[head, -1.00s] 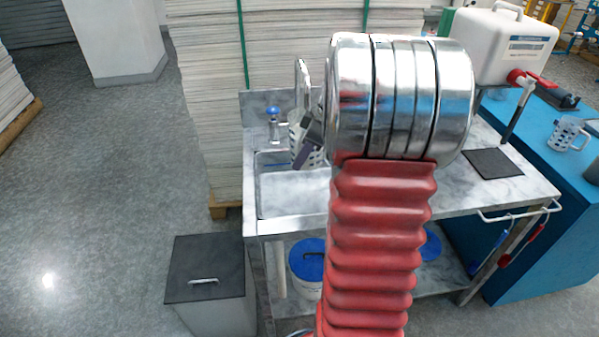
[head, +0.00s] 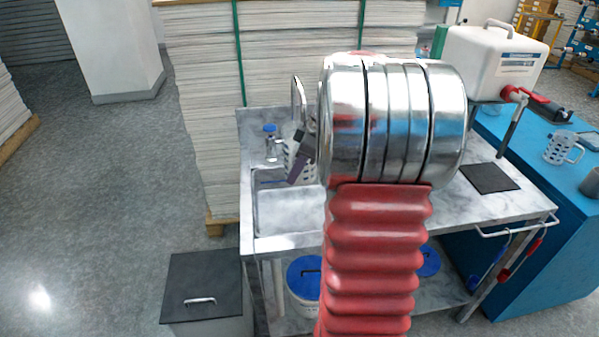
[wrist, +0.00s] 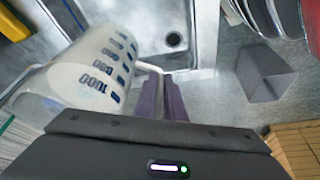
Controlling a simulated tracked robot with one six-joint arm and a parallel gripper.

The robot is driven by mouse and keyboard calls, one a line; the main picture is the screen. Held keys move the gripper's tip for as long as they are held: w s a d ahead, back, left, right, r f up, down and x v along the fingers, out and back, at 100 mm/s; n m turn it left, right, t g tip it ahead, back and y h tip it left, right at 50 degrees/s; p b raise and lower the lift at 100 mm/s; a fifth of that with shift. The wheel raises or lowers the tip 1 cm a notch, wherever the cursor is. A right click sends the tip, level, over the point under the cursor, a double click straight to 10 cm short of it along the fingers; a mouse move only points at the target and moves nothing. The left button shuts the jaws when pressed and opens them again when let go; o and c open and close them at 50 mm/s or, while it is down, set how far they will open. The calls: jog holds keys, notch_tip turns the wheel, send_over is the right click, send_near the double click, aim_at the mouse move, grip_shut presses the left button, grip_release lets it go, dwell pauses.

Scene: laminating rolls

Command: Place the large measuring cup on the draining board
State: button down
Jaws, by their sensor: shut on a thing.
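A large clear measuring cup with dark markings, including 1000, fills the left of the wrist view (wrist: 85,80), lying tilted there. My gripper's purple fingers (wrist: 162,98) are shut on its handle. In the head view the cup (head: 292,150) is over the sink area, partly hidden by my arm; the fingers (head: 300,165) show beside it. The draining board (head: 440,203) seems to be the flat grey top to the right of the basin. My arm hides part of it.
A dark square mat (head: 489,178) lies on the right top. A lidded grey bin (head: 202,287) is front left.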

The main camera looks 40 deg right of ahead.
jog(key=w+a+r+m, duration=0.1)
jog(key=w+a, duration=0.5)
jog(key=a, duration=0.4)
jog(key=w+a+r+m, duration=0.1)
jog(key=w+a+r, duration=0.1)
jog(key=w+a, duration=0.4)
jog(key=w+a+r+m+h, duration=0.1)
jog(key=w+a, duration=0.5)
jog(key=a, duration=0.9)
jog(key=shift+w+r+t, duration=0.4)
jog(key=shift+r, duration=0.3)
